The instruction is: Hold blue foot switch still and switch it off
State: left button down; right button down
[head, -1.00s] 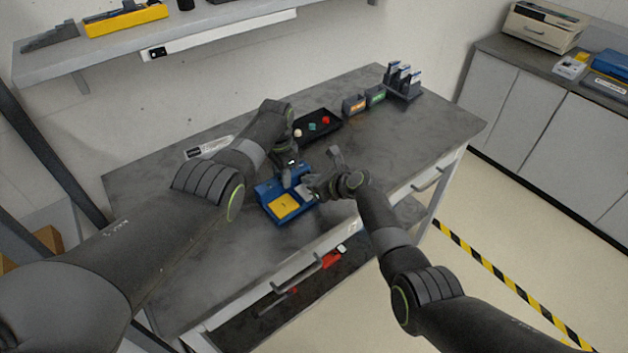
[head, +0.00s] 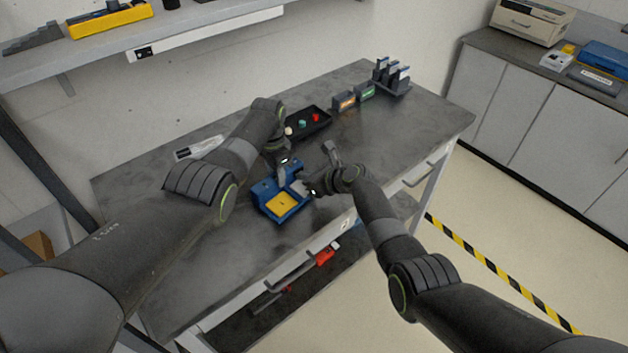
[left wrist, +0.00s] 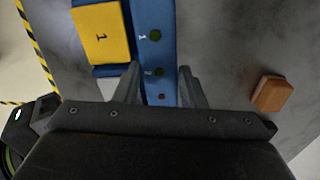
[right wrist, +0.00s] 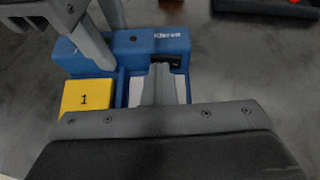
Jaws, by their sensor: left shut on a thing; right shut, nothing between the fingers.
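The blue foot switch (head: 262,191) sits on the grey table near its front edge. It has a yellow pedal (head: 282,205) marked 1, also seen in the right wrist view (right wrist: 88,95), and a whitish pedal area beside it. My left gripper (left wrist: 160,88) is shut on the switch's blue housing (left wrist: 155,18), one finger on each side. Small dark green round marks show on that housing. My right gripper (right wrist: 160,72) is shut and empty, its fingertips over the whitish area by a dark slot; touching or apart, I cannot tell. The fingers hide part of that area.
A black tray (head: 322,129) with small coloured pieces lies behind the switch. An orange-fronted block (head: 344,102) and a green-fronted block (head: 365,93) stand farther back, beside a rack (head: 393,82). The table left of the switch is mostly clear.

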pick_arm(q)
jog(key=shift+s+f, duration=0.1)
jog(key=shift+s, duration=0.05)
pick_arm(e)
jog(key=shift+s+d+r, duration=0.15)
jog(key=shift+s+d, duration=1.2)
jog(key=shift+s, duration=0.3)
pick_arm(q)
jog(key=shift+a, duration=0.1)
pick_arm(e)
jog(key=s+a+v, duration=0.1)
jog(key=v, duration=0.8)
jog(key=shift+s+r, duration=0.15)
jog(key=shift+s, duration=0.2)
pick_arm(q)
jog(key=c, duration=0.9)
grip_release()
